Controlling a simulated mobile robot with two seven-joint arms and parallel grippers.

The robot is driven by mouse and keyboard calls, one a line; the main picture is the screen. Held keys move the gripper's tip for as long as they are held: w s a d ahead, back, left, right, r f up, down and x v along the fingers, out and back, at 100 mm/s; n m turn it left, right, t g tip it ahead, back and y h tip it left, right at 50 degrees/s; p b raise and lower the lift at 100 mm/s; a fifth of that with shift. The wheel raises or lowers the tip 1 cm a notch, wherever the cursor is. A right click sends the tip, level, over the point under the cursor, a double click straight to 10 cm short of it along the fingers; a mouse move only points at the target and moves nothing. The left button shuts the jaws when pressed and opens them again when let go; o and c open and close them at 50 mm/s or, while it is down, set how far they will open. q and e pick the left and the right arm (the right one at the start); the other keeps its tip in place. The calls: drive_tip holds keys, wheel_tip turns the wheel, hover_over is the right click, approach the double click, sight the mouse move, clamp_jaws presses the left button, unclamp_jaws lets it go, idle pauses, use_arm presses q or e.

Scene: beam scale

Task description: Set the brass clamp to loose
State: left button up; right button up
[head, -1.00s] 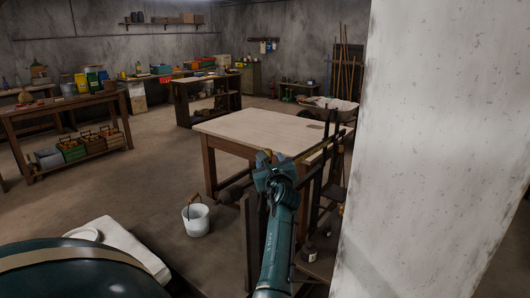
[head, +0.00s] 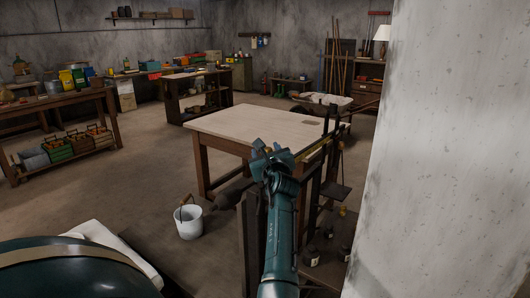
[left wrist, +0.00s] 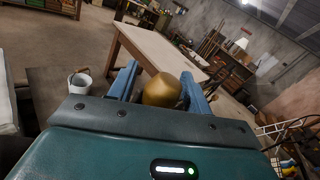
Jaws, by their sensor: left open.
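My left gripper (head: 266,150) shows near the middle of the head view, beside the dark upright frame of the beam scale (head: 328,160). In the left wrist view my left gripper (left wrist: 160,70) has its two blue fingers apart. A rounded brass-coloured piece (left wrist: 162,91), which looks like the brass clamp, sits between them. I see no clear contact on either side. The gripper hides this piece in the head view, and its loose or tight setting cannot be told. A thin brass-coloured beam (head: 316,153) runs just right of the gripper. My right gripper is not in view.
A pale-topped table (head: 240,122) stands just beyond the scale. A white bucket (head: 188,224) stands on the floor to the left. A thick pale pillar (head: 455,170) blocks the right side. Small dark bottles (head: 312,255) stand low by the scale. Open floor lies left.

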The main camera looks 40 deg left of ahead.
use_arm(q)
clamp_jaws()
idle(0.6)
